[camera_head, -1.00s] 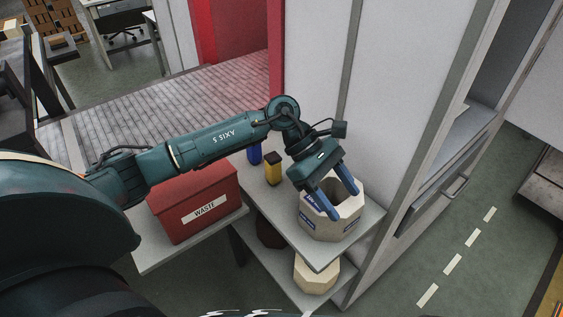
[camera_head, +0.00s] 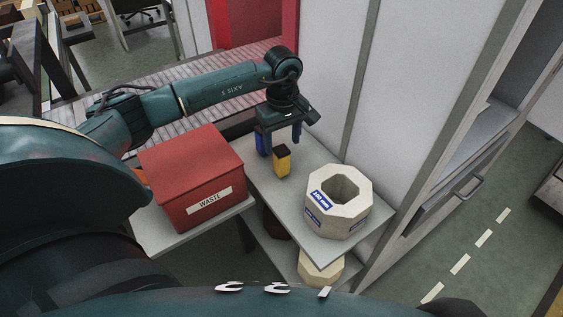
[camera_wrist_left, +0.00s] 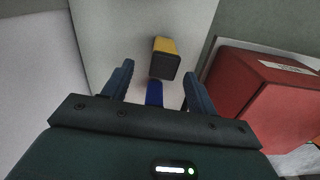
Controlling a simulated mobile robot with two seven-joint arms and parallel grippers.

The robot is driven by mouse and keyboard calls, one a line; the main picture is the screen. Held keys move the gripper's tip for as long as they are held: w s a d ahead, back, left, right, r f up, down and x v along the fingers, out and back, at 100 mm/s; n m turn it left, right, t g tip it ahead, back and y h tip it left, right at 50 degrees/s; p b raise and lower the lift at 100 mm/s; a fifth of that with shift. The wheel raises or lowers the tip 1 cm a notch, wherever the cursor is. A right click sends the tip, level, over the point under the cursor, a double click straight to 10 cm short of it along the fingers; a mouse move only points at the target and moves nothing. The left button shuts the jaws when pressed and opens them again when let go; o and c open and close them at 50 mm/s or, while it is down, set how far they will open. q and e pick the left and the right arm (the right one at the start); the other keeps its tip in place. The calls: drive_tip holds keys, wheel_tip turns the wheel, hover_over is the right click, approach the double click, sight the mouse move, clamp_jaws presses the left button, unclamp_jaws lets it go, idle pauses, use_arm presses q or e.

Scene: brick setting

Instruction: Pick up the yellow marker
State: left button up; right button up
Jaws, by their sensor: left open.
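The yellow marker (camera_head: 283,166) is a short block with a black top, upright on the grey shelf (camera_head: 313,157). My left gripper (camera_head: 279,142) is open and points down above the shelf, just behind the marker. In the left wrist view the yellow marker (camera_wrist_left: 165,46) with its dark top is beyond the fingertips, apart from them. A blue marker (camera_wrist_left: 154,93) shows between the open fingers (camera_wrist_left: 158,74); whether they touch it I cannot tell. In the head view the blue marker is hard to separate from the blue finger. My right gripper is not in view.
A red waste box (camera_head: 190,172) stands left of the markers and also shows in the wrist view (camera_wrist_left: 262,95). A cream octagonal container (camera_head: 352,220) stands to the right on the shelf. A grey wall panel (camera_head: 345,80) rises behind.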

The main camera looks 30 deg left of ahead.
sight(282, 149)
use_arm(q)
drive_tip(key=f, duration=0.1)
drive_tip(key=f+p, duration=0.1)
drive_tip(key=f, duration=0.3)
drive_tip(key=shift+s+d, duration=0.1)
drive_tip(key=shift+s, duration=0.2)
drive_tip(key=shift+c, duration=0.2)
drive_tip(key=c, duration=1)
wheel_tip(282, 149, up, 10)
drive_tip(key=shift+b, duration=0.65)
